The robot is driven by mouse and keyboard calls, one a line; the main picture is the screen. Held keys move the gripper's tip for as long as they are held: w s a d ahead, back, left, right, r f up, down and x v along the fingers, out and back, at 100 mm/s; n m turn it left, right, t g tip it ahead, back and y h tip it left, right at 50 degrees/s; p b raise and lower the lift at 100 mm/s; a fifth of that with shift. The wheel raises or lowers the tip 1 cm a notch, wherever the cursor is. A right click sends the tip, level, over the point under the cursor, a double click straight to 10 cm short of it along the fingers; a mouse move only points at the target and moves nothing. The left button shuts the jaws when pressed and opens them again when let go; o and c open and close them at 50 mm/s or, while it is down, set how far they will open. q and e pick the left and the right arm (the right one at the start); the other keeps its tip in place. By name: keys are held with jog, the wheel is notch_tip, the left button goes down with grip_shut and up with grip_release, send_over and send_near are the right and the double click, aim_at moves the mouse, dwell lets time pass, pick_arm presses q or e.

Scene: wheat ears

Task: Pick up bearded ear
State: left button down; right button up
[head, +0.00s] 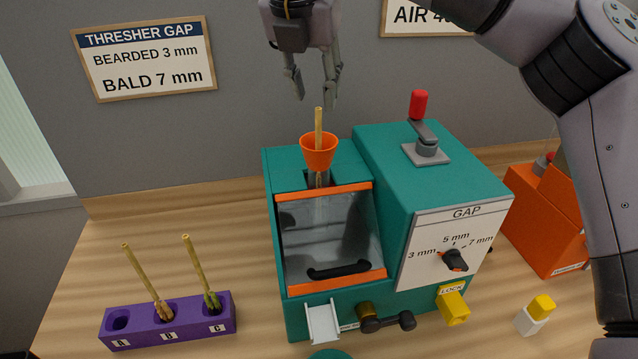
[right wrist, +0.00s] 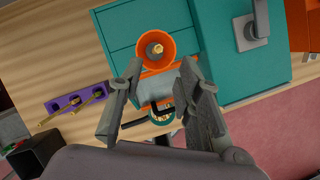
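My right gripper (head: 313,98) is open and empty, fingers pointing down above the orange funnel (head: 318,152) of the teal thresher. A straw stem (head: 318,125) stands upright in the funnel; its lower end shows in the throat below, and I cannot tell its type. In the right wrist view, the open fingers (right wrist: 162,66) lie either side of the machine's front, with the funnel beyond the tips. A purple rack (head: 187,331) at front left holds two ears, stems up: a brownish one in slot B (head: 160,310) and a greenish one in slot C (head: 212,301). Slot A is empty.
The thresher (head: 435,180) carries a red-handled crank (head: 418,105), a gap knob (head: 454,260) and a yellow lock (head: 453,306). The wall sign (head: 145,60) reads bearded 3 mm, bald 7 mm.

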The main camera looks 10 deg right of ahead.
aim_at(318, 116)
jog(key=x, duration=0.3)
jog(key=shift+w+p, duration=0.15)
jog(key=shift+p, duration=0.15)
jog(key=shift+f, duration=0.1)
jog(key=p+x, duration=0.3)
jog(key=x, duration=0.2)
jog(key=shift+w+p, duration=0.1)
jog(key=shift+p, duration=0.2)
jog(key=shift+a, duration=0.1)
jog(key=shift+c, duration=0.7)
grip_shut()
